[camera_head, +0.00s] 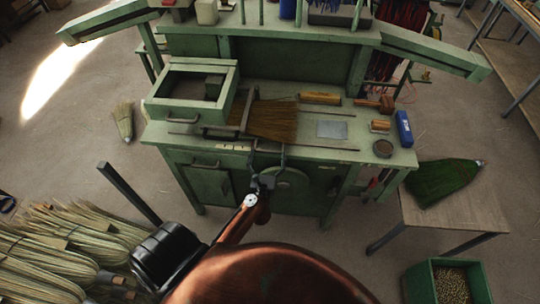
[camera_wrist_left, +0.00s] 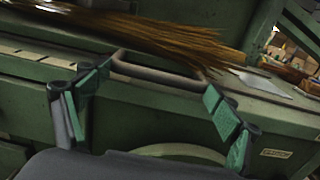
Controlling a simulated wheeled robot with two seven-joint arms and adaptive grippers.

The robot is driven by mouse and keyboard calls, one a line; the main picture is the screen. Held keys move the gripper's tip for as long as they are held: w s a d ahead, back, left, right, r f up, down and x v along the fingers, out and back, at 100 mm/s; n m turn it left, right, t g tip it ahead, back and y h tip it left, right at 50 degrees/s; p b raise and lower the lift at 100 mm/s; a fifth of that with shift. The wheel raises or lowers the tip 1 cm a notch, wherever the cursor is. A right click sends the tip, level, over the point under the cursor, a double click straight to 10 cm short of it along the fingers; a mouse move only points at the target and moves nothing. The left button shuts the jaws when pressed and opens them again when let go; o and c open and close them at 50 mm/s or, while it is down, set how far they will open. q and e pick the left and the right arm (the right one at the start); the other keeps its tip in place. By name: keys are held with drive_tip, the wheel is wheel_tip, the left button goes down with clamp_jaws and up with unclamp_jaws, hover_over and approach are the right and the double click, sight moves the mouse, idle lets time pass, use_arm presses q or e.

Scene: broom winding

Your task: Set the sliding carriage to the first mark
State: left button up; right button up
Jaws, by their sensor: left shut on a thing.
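My left gripper (camera_head: 268,158) is at the front edge of the green bench (camera_head: 310,150), below the straw bundle (camera_head: 272,122). In the left wrist view its fingers (camera_wrist_left: 155,105) stand wide apart, one at each end of a dark U-shaped handle (camera_wrist_left: 155,73), and hold it across its length. The handle appears to belong to the sliding carriage; the carriage's body is hard to make out. My right gripper is not in view.
An open green drawer box (camera_head: 160,107) stands at the bench's left. Broom bundles (camera_head: 50,240) fill the lower left.

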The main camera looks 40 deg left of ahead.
use_arm(q)
drive_tip(key=shift+w+a+r, duration=0.15)
drive_tip(key=shift+a+r, duration=0.05)
drive_tip(key=shift+r, duration=0.25)
drive_tip(key=o, duration=1.6)
drive_tip(key=shift+w+f, duration=0.1)
drive_tip(key=shift+f, duration=0.2)
drive_tip(key=v, duration=1.2)
drive_tip(key=shift+f, duration=0.2)
